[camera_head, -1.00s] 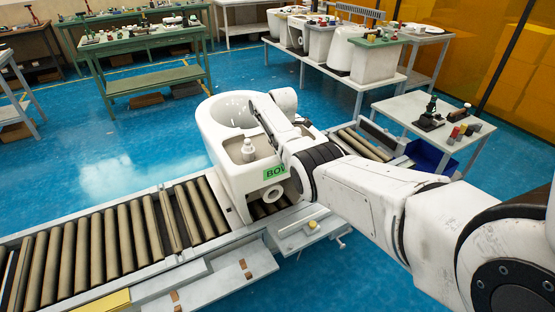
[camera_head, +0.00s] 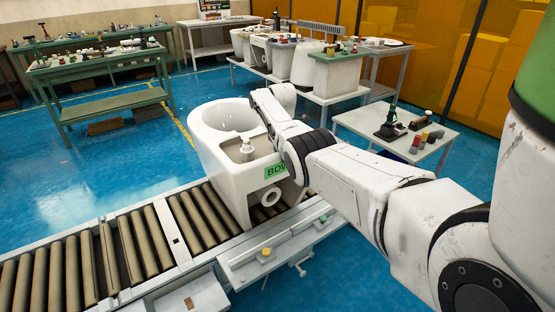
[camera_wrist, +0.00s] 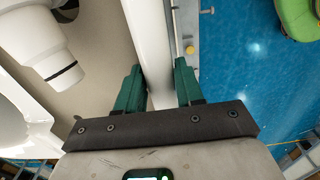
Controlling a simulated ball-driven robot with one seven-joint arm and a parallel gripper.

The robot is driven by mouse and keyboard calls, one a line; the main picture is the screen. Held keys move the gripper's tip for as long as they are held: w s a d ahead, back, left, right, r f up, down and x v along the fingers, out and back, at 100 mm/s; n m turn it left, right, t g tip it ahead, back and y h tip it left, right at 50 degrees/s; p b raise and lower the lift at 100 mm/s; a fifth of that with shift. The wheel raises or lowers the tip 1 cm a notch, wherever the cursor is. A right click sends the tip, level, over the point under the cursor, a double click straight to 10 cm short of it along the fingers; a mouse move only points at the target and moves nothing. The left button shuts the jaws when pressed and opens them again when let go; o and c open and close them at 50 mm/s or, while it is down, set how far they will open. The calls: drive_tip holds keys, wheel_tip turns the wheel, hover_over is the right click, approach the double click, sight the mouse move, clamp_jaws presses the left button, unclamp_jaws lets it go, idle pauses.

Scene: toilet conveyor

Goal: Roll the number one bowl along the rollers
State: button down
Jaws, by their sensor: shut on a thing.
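The bowl (camera_head: 228,180) is a white toilet with a green label (camera_head: 275,171) whose visible letters start "BO"; the rest is hidden behind my arm. It stands upright on the conveyor's rollers (camera_head: 203,220) in the head view. A small white bottle-shaped part (camera_head: 246,150) stands on its rear ledge. My gripper (camera_wrist: 160,85) has its green fingers on both sides of the bowl's white rear wall and is shut on it. In the head view the fingers are hidden behind my arm.
A side plate with a yellow button (camera_head: 265,252) runs along the conveyor's near edge. A small grey table (camera_head: 360,122) with tools stands right of the bowl. A bench (camera_head: 345,97) with more white toilets is behind. Empty rollers (camera_head: 60,275) stretch left.

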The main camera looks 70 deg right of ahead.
idle(0.3)
drive_tip(key=c, duration=0.8)
unclamp_jaws()
wheel_tip(320, 180, up, 11)
drive_tip(key=shift+f, duration=0.1)
